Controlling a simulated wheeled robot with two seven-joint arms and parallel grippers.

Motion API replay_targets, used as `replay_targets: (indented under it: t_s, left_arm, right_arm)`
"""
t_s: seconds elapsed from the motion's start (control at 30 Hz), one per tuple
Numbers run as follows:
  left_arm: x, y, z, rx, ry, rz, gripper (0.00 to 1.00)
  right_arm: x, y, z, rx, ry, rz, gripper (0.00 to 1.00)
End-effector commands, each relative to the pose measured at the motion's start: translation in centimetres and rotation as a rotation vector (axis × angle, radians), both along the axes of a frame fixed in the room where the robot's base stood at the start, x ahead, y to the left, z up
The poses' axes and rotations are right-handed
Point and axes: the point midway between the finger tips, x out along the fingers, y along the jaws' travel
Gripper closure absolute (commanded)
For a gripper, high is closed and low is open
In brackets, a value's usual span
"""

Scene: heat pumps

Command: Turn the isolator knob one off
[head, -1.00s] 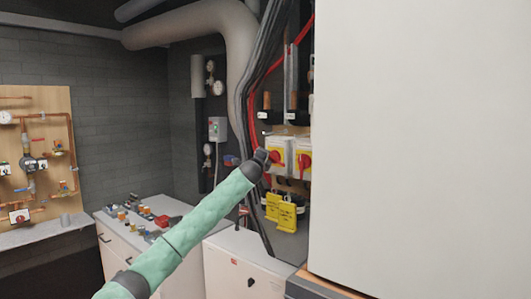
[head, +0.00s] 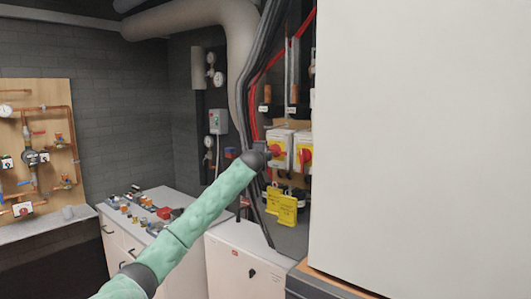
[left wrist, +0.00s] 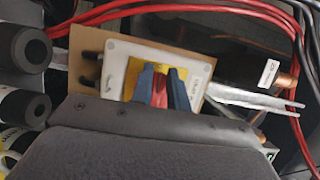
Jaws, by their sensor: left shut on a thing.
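Two isolators with red knobs on yellow plates and white boxes hang side by side on the wall in the head view. They are the left isolator (head: 287,140) and the right isolator (head: 304,142). My left gripper (left wrist: 160,91) is at the left one, reached from the left. In the left wrist view its two dark blue fingers are shut on the red isolator knob (left wrist: 160,92), in front of the yellow plate and white box (left wrist: 113,70). The fingers hide the knob's sides, and the knob's exact angle is hard to tell. My right gripper is not in view.
Yellow tags (head: 286,209) hang below the isolators. Red and black cables (head: 250,100) run beside them. A large white panel (head: 420,130) fills the right. A bench with fittings (head: 150,215) and a white cabinet (head: 245,262) stand below.

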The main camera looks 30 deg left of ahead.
Motion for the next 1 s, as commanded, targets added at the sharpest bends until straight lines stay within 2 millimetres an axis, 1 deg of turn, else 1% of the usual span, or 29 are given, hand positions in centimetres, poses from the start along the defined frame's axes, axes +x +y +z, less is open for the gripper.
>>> replay_targets:
  t_s: [0.2, 0.23, 0.3, 0.33, 0.83, 0.97, 1.0]
  left_arm:
    - [0.04, -0.06, 0.05, -0.001, -0.001, -0.001, 1.0]
    - [0.04, -0.06, 0.06, -0.001, -0.001, -0.001, 0.78]
    - [0.04, -0.06, 0.06, -0.001, -0.001, -0.001, 0.64]
    - [0.04, -0.06, 0.03, -0.001, 0.0, -0.001, 0.62]
    - [-0.05, -0.05, -0.03, 0.0, 0.0, -0.001, 0.62]
    - [-0.62, -0.23, -0.19, 0.001, -0.001, -0.001, 0.62]
    - [-0.94, -0.31, -0.27, 0.001, 0.0, 0.0, 0.62]
  right_arm:
    - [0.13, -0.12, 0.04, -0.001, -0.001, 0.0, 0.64]
    - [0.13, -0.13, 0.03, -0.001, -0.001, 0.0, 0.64]
    - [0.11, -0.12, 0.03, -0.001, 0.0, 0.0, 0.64]
    - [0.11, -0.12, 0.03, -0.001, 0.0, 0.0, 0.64]
    - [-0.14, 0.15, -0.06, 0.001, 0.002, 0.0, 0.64]
    - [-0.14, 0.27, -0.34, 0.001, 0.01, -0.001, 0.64]
    - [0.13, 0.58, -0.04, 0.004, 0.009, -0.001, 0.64]
